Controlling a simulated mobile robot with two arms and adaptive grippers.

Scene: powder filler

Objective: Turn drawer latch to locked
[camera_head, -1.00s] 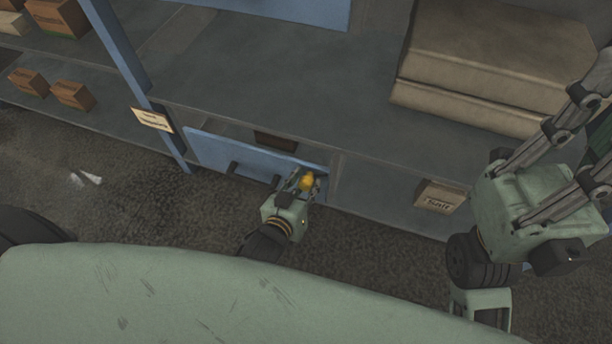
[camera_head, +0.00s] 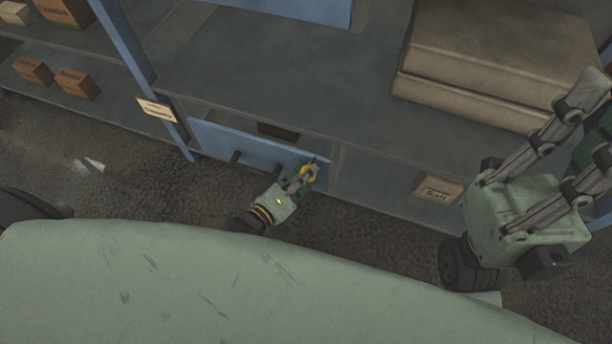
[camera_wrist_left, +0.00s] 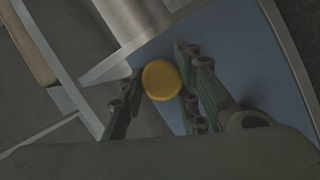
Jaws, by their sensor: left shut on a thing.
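The blue drawer front (camera_head: 215,140) sits low in the shelf unit, with a dark handle (camera_head: 236,157) on it. The yellow latch (camera_head: 309,171) is at the right end of the drawer front. My left gripper (camera_head: 308,174) is at the latch with its fingers closed around it. In the left wrist view the latch shows as a round yellow knob (camera_wrist_left: 161,80) between the fingers, in front of the blue panel. The fingers hide part of the latch, and I cannot read its lock position. My right gripper (camera_head: 595,130) is at the right, empty, its fingers apart.
A cardboard box (camera_head: 438,188) sits on the lower shelf at right. Large tan packages (camera_head: 490,65) lie on the surface above. A label plate (camera_head: 156,109) is on the blue post. Several small boxes (camera_head: 78,84) stand on the left shelves. Open floor (camera_head: 120,195) lies before the shelf.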

